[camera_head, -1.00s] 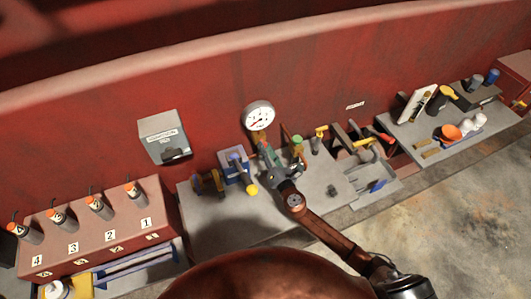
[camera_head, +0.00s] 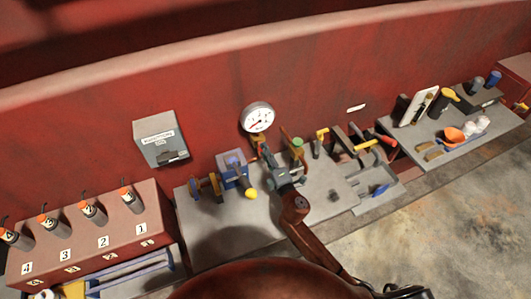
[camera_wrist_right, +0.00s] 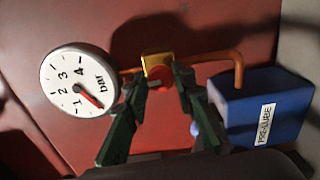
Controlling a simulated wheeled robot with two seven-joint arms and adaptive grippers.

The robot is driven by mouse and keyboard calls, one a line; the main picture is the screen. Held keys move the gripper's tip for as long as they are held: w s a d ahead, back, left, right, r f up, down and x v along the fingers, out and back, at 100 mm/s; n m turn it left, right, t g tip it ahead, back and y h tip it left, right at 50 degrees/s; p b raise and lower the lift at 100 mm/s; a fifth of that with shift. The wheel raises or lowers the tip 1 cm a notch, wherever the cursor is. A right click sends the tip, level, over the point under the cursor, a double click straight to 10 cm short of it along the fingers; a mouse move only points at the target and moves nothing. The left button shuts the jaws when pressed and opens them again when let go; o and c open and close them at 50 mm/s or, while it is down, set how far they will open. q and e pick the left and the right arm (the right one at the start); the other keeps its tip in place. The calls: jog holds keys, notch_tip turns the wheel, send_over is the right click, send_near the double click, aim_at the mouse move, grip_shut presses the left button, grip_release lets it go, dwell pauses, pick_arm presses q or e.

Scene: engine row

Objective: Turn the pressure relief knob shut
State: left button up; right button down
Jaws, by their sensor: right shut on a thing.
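The red knob (camera_wrist_right: 159,80) sits on a brass fitting (camera_wrist_right: 154,62) on a copper pipe along the red wall. My right gripper (camera_wrist_right: 161,75) has its two dark green fingers on either side of the knob, shut on it. In the head view my right gripper (camera_head: 265,153) reaches to the wall just below the round gauge and hides the knob. The white gauge (camera_wrist_right: 77,80), marked in bar, is left of the knob; its red needle points near the low end. The gauge also shows in the head view (camera_head: 257,118). My left gripper is in neither view.
In the head view, a lever with a yellow ball (camera_head: 251,194) is close to my right gripper. A grey wall box (camera_head: 160,138) hangs left. The grey bench (camera_head: 225,225) has free room in front.

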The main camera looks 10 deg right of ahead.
jog(key=shift+m, duration=0.5)
jog(key=c, duration=1.6)
grip_release()
jog(key=s, duration=0.4)
jog(key=s+d, duration=0.1)
jog(key=s, duration=0.3)
jog(key=s+d, duration=0.1)
jog(key=s, duration=0.2)
jog(key=shift+s+d, duration=0.2)
jog(key=shift+s, duration=0.2)
